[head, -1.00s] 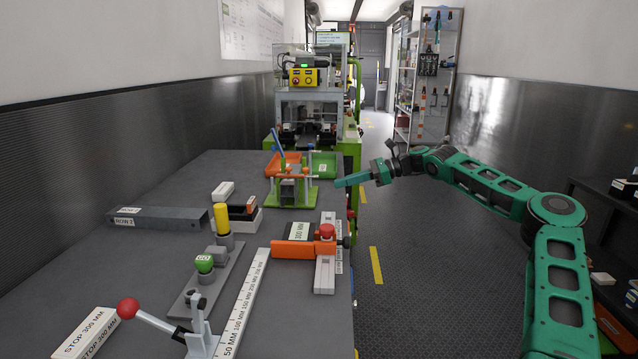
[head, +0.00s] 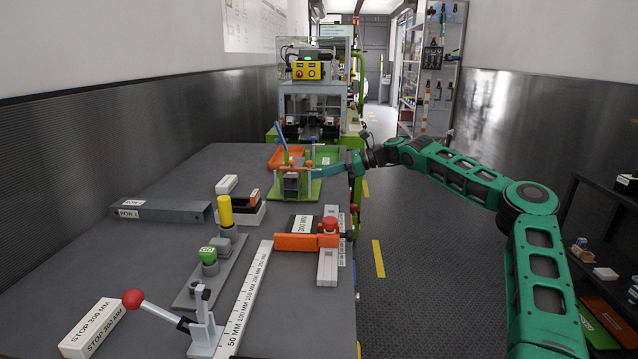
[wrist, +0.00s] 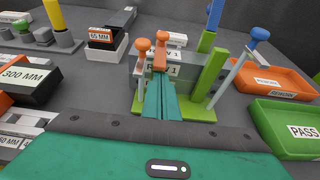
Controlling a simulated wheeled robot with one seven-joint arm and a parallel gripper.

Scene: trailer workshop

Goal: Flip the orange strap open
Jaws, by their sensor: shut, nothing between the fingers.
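The orange strap (head: 297,169) lies across the top of a small fixture on a green base (head: 308,192) at the far end of the bench. In the wrist view the strap (wrist: 160,58) is seen nearly end-on, with an orange knob at its near end, over a grey block with a white label. My gripper (head: 318,173) is shut and empty, at the right side of the fixture. In the wrist view its teal fingers (wrist: 163,82) point at the strap's near end, just below the knob. I cannot tell if they touch it.
A blue post (wrist: 211,28) and a blue-knobbed lever (wrist: 258,36) stand right of the strap in the wrist view.

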